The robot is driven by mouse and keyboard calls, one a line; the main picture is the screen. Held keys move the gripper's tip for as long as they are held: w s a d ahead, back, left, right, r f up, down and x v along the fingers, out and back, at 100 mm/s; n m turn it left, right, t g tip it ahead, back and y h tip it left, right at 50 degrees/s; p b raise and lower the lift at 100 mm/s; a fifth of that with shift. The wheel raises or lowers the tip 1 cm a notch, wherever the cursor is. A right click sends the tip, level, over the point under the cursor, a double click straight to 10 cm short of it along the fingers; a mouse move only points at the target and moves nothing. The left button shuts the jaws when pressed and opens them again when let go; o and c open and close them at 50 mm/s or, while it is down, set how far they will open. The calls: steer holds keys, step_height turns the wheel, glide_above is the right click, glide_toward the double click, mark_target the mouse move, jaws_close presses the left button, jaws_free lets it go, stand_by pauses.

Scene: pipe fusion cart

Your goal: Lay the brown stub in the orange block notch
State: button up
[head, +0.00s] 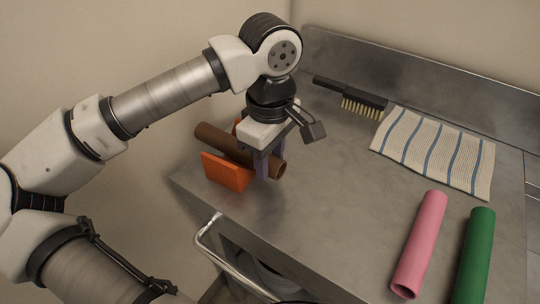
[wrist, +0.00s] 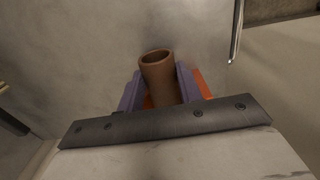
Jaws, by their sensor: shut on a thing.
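The brown stub (head: 223,142) is a hollow brown tube at the left end of the metal cart top. My gripper (head: 267,165) points down and is shut on the stub near its right, open end. The orange block (head: 226,172) stands under and around the stub, with one face in front and a bit of orange behind it. The stub lies across the block; whether it rests fully in the notch is hidden. In the wrist view the stub (wrist: 159,75) sits between the purple fingers, with orange showing beside and below them.
A pink tube (head: 420,243) and a green tube (head: 474,255) lie at the right front. A striped cloth (head: 434,150) and a black brush (head: 352,96) lie toward the back wall. The cart's middle is clear. A metal handle (head: 205,232) sticks out at the near left edge.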

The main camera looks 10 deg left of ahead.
steer(key=shift+f+b, duration=0.35)
steer(key=shift+f, duration=0.05)
steer(key=o, duration=1.2)
steer(key=shift+c, duration=0.2)
steer(key=shift+r, duration=0.15)
